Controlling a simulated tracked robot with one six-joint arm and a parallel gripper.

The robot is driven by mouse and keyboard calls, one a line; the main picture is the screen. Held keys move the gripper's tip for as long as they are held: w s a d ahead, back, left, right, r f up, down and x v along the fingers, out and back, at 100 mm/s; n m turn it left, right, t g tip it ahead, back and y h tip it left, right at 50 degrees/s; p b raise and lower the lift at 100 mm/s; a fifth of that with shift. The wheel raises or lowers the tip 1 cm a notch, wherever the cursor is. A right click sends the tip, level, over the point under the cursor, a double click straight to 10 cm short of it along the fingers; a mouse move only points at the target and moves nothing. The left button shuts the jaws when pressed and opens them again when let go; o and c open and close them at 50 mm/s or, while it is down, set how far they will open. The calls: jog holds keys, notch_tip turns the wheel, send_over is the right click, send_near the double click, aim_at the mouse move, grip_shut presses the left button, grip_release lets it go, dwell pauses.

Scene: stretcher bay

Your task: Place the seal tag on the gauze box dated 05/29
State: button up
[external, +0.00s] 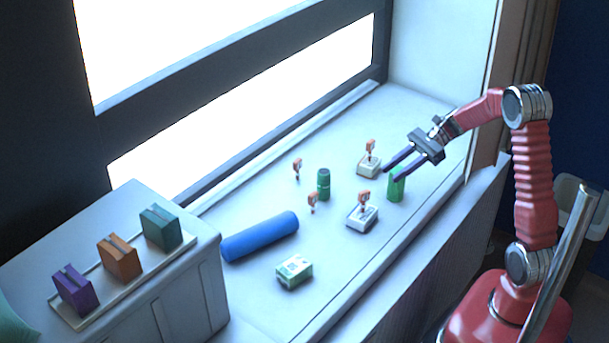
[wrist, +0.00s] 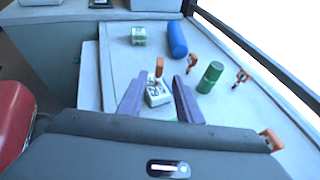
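Two small white boxes stand on the sill, one farther back (external: 367,168) and one nearer (external: 361,219). Each has an orange-topped piece at it. A green-and-white box (external: 294,272) lies at the front; it also shows in the wrist view (wrist: 139,37). More orange pieces stand upright on the sill, one at the back (external: 297,167) and one nearer (external: 313,202). I cannot tell which is the seal tag, nor read any date. My gripper (external: 391,174) is open and empty above the sill. In the wrist view, a white box (wrist: 158,95) shows beyond and between its fingers (wrist: 158,82).
A dark green cylinder (external: 323,185) stands mid-sill; a brighter green one (external: 397,189) is close to my fingers in the picture. A blue roll (external: 260,237) lies left. A cabinet (external: 190,290) holds a tray with purple, orange and teal blocks. The window bounds the back.

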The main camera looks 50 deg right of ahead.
jog(key=s+a+r+n+g+h, duration=0.3)
jog(key=s+a+n+h, duration=0.1)
jog(key=s+a+n, duration=0.45)
jog(key=s+a+r+n+t+h, duration=0.1)
jog(key=s+r+n+h, duration=0.1)
jog(key=s+n+h, duration=0.2)
jog(key=s+r+n+t+h, duration=0.1)
jog(key=s+n+h, duration=0.3)
jog(key=s+n, duration=0.5)
jog(key=shift+s+a+r+n+t, duration=0.25)
jog(key=shift+a+r+n+t, duration=0.15)
jog(key=shift+t, duration=0.4)
